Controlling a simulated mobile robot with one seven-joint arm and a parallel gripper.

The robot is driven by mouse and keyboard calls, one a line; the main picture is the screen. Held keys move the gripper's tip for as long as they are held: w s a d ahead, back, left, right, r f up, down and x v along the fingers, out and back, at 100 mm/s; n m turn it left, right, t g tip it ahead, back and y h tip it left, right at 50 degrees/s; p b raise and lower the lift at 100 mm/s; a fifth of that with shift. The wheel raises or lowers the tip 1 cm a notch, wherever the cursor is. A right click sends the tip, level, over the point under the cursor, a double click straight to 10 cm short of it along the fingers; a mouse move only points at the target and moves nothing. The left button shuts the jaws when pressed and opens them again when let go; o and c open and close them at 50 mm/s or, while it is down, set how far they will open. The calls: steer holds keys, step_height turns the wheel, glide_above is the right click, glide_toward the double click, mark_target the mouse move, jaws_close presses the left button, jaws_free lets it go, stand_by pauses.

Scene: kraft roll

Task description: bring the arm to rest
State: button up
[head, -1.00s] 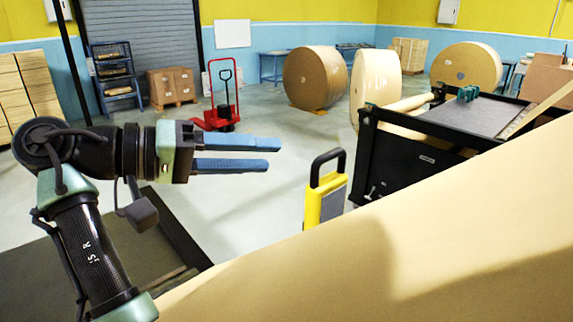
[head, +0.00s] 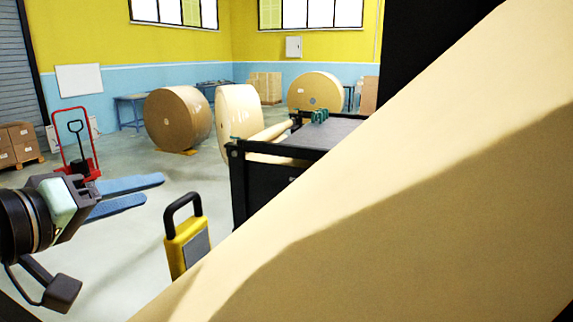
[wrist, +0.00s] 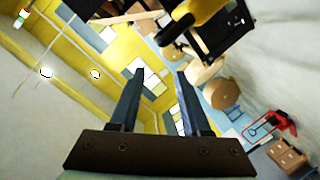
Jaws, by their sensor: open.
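My gripper (head: 140,196) is at the left of the head view, its two blue fingers pointing right and apart, with nothing between them. In the wrist view the two fingers (wrist: 160,88) also stand apart and empty, and the room behind them appears tilted. Part of my arm is cut off by the left edge of the head view.
A large tan paper surface (head: 400,200) fills the right foreground. A yellow device with a black handle (head: 187,240) stands beside it. Behind are a black-framed machine (head: 240,185), large paper rolls (head: 178,120) and a red pallet truck (head: 80,165). Grey floor is open between.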

steer(key=w+d+r+m+t+y, duration=0.1)
steer(key=w+d+r+t+y, duration=0.1)
steer(key=d+r+t+y, duration=0.45)
steer(key=s+d+r+m+t+h, duration=0.1)
steer(key=s+d+r+m+t, duration=0.2)
steer(key=s+d+r, duration=0.9)
steer(key=s+d+t, duration=0.3)
steer(key=shift+s+r+m, duration=0.35)
steer(key=shift+r+m, duration=0.05)
